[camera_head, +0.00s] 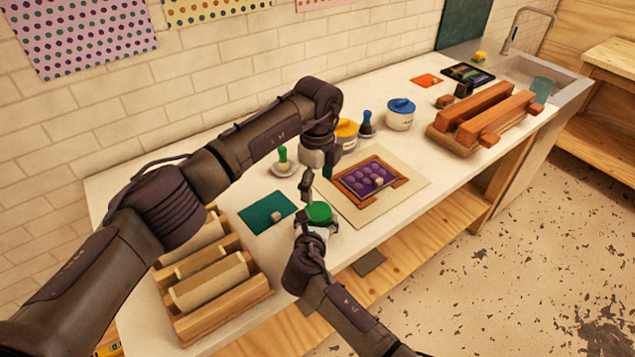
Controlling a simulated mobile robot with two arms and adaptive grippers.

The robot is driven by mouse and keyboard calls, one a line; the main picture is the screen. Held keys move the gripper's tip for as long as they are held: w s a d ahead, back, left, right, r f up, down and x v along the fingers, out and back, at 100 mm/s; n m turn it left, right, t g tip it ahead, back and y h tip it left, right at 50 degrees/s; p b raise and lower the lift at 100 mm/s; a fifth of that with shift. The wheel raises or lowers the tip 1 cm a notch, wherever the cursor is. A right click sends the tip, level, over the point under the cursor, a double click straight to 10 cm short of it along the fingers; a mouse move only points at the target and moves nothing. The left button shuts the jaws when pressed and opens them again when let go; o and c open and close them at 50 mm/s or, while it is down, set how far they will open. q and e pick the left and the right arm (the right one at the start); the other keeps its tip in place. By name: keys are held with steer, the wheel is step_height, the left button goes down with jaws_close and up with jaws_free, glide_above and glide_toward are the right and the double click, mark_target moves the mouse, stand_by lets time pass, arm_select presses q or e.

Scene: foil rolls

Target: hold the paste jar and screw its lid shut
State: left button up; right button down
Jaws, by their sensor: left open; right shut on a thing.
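The paste jar (331,228) is a small pale jar near the front edge of the white table. A green lid (319,211) sits on top of it; I cannot tell how tightly it is seated. My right gripper (312,228) is shut on the jar from the front, and hides part of its body. My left gripper (317,181) is open and empty, pointing down just above the lid, apart from it.
A framed purple print (369,179) lies right of the jar, a dark green card (267,213) left. Behind stand a yellow-lidded jar (346,131) and a blue-lidded jar (400,117). A wooden rack with rolls (259,284) is at front left, another rack (453,142) at right.

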mark_target(318, 211)
arm_select(q)
steer(key=shift+f, duration=4)
